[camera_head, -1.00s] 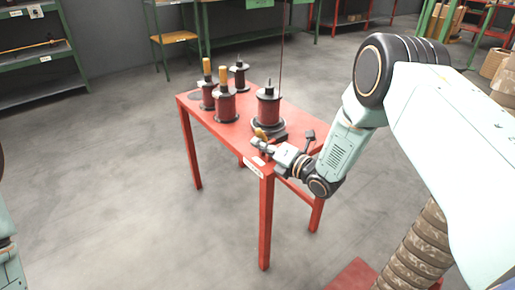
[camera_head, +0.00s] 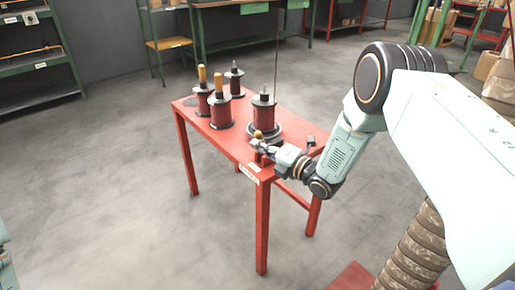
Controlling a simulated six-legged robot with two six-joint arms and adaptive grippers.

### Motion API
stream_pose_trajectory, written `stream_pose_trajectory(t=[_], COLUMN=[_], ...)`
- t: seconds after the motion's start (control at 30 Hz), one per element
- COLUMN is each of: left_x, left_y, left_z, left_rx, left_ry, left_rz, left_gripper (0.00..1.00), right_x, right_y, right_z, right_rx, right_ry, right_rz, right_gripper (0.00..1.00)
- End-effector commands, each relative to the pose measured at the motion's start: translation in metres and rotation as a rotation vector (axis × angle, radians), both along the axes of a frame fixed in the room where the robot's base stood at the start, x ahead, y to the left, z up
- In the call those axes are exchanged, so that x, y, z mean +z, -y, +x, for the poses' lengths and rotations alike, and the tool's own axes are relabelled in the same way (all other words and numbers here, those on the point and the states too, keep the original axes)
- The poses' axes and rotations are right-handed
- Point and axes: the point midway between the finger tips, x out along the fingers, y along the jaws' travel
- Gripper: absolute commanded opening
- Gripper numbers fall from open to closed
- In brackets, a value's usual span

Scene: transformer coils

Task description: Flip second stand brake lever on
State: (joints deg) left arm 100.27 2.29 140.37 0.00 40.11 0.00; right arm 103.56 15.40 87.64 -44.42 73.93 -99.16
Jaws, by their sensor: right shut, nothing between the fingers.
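A red table (camera_head: 240,150) stands in the middle, carrying several dark red coils. The coil on the stand (camera_head: 264,115) nearest my right gripper sits on a dark round base, with a thin wire rising from it. My right gripper (camera_head: 260,145) is shut and empty at the table's front edge, just in front of this stand. A small yellowish knob (camera_head: 258,134) shows right by the fingertips; I cannot tell whether they touch it. A small dark lever-like part (camera_head: 311,141) stands at the table's right edge, behind my right arm. My left gripper is out of view.
Two coils with orange-yellow tops, a front one (camera_head: 220,112) and a back one (camera_head: 203,98), and a dark-topped coil (camera_head: 235,82) stand on the table's left part. Green shelving (camera_head: 40,65) is at the far left. Open grey floor surrounds the table.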

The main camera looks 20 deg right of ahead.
Motion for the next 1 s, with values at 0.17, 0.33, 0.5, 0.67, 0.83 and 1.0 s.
stream_pose_trajectory(t=[0.17,0.33,0.5,0.67,0.83,1.0], left_x=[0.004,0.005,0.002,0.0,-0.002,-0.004], left_y=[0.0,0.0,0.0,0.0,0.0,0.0], left_z=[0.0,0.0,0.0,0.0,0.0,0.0], left_rx=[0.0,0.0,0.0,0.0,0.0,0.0], left_ry=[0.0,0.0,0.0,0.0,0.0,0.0], left_rz=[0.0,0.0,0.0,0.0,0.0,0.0], left_gripper=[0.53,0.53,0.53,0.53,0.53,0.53], right_x=[0.008,0.011,0.013,0.013,0.012,0.011], right_y=[0.012,0.024,0.036,0.046,0.054,0.061], right_z=[0.004,0.009,0.013,0.017,0.019,0.022], right_rx=[-0.002,-0.003,-0.001,0.0,0.0,0.0], right_ry=[-0.051,-0.107,-0.16,-0.206,-0.247,-0.254], right_rz=[0.148,0.3,0.447,0.573,0.681,0.7], right_gripper=[0.0,0.0,0.0,0.0,0.0,0.0])
